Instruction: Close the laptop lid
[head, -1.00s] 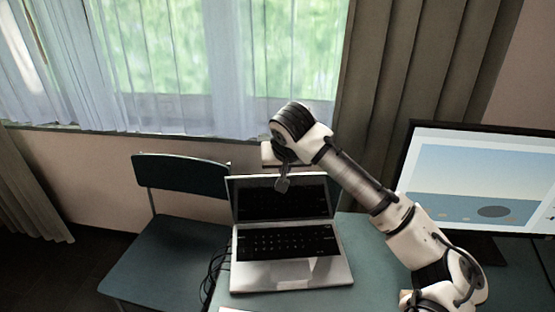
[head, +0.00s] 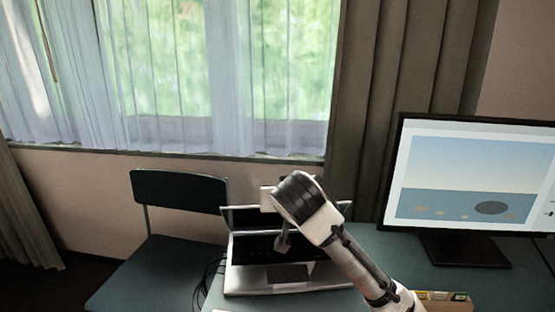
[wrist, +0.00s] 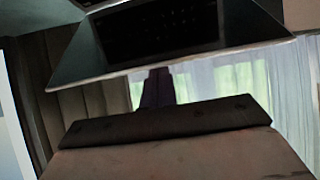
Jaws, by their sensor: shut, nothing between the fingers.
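The silver laptop (head: 245,283) stands open on the table, with its dark keyboard partly covered by my arm. Its lid (head: 238,208) is raised at the back and looks strongly foreshortened; the right part is hidden behind my wrist. My gripper (head: 283,243) is shut and empty, pointing down in front of the lid in the head view, over the keyboard area. In the wrist view the laptop (wrist: 170,65) fills the top with a silver edge and a dark face. The gripper fingers (wrist: 157,88) show small and dark just below that edge. I cannot tell whether they touch the laptop.
A monitor (head: 470,180) stands at the right on the table (head: 375,245). A small box (head: 445,297) lies at the front right. A chair (head: 180,190) stands at the left, with cables (head: 208,275) beside the laptop. A curtained window (head: 220,80) is behind.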

